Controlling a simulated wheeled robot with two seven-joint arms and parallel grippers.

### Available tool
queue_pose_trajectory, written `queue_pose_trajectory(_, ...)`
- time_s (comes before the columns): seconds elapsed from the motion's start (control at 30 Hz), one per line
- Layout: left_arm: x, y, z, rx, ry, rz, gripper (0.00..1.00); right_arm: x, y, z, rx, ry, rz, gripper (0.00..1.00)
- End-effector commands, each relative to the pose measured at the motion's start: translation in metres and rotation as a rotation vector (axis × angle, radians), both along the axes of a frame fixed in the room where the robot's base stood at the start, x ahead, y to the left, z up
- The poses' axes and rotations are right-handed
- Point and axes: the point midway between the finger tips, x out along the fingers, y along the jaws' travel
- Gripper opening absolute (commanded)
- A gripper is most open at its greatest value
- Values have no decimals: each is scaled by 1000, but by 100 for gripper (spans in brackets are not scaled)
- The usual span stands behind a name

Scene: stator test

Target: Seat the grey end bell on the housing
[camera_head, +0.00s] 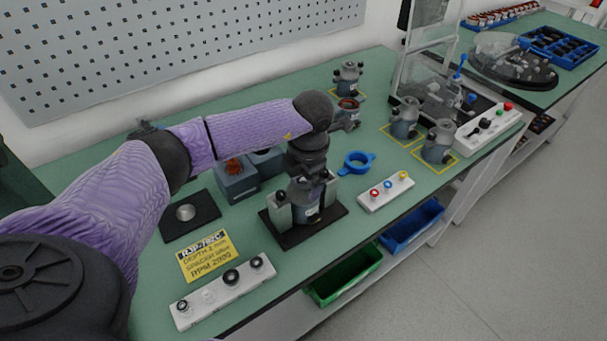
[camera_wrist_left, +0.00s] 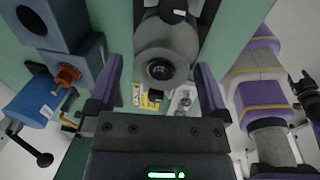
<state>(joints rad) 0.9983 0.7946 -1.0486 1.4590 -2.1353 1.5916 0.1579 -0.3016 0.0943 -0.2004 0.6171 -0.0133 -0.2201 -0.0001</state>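My left gripper (camera_head: 309,180) points straight down over the black fixture base (camera_head: 327,226) in the head view. The housing (camera_head: 306,208), a grey-blue cylinder with a pale label, stands in that fixture below it. In the left wrist view the purple fingers of my left gripper (camera_wrist_left: 157,90) are spread, with no part clearly clamped between them. A round grey motor end with a dark central bore (camera_wrist_left: 163,65) lies beyond them. A grey round part, perhaps the end bell (camera_head: 186,212), lies on a black pad. My right gripper cannot be made out clearly.
A yellow label card (camera_head: 207,256) and a white strip with several ringed parts (camera_head: 223,291) lie in front. A blue ring (camera_head: 359,162) and a white button box (camera_head: 385,191) are to the right. Grey-blue blocks (camera_head: 237,180) stand behind left. Several motors stand farther back.

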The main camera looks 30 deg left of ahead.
Motion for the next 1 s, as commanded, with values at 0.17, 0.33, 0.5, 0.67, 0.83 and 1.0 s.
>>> queue_pose_trajectory(0.17,0,-1,11,-2,-4,-1,100,1,1,4,5,-4,-3,69)
queue_pose_trajectory(0.33,-2,-7,57,-1,-5,-2,100,3,1,16,4,-9,3,69)
queue_pose_trajectory(0.5,-4,-11,89,0,-3,0,100,3,0,22,1,-11,2,69)
queue_pose_trajectory(0.67,-5,-13,99,0,0,0,100,3,-1,22,-1,-10,-1,69)
queue_pose_trajectory(0.83,-5,-13,98,-1,0,0,100,3,-1,22,-1,-9,-2,69)
queue_pose_trajectory(1.0,-5,-13,98,0,0,0,100,3,-2,22,-1,-9,-3,69)
